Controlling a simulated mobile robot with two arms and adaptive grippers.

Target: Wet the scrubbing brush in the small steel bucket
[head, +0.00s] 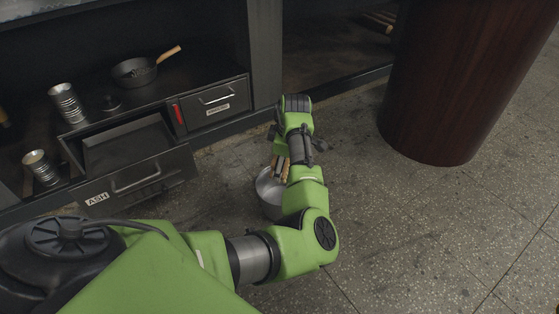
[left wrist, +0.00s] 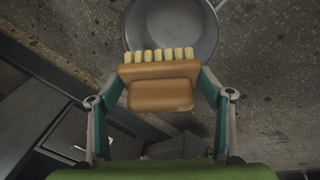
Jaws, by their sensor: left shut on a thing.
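The small steel bucket (head: 267,190) stands on the speckled floor in front of the cabinet, partly hidden by my left arm. It also shows from above in the left wrist view (left wrist: 178,28). My left gripper (head: 279,152) is shut on the scrubbing brush (head: 284,170). In the left wrist view the brush (left wrist: 160,95) has a wooden body and a row of pale bristles, held between the two fingers (left wrist: 160,88). The bristles overlap the bucket's rim and opening in that view. I cannot tell whether they are below the rim. My right gripper is out of view.
An ash drawer (head: 137,177) stands open left of the bucket. On the dark cabinet are a pan (head: 133,71) with a wooden handle and a ribbed can (head: 67,101); another can (head: 41,166) stands lower. A large brown column (head: 449,80) stands at right. The right floor is clear.

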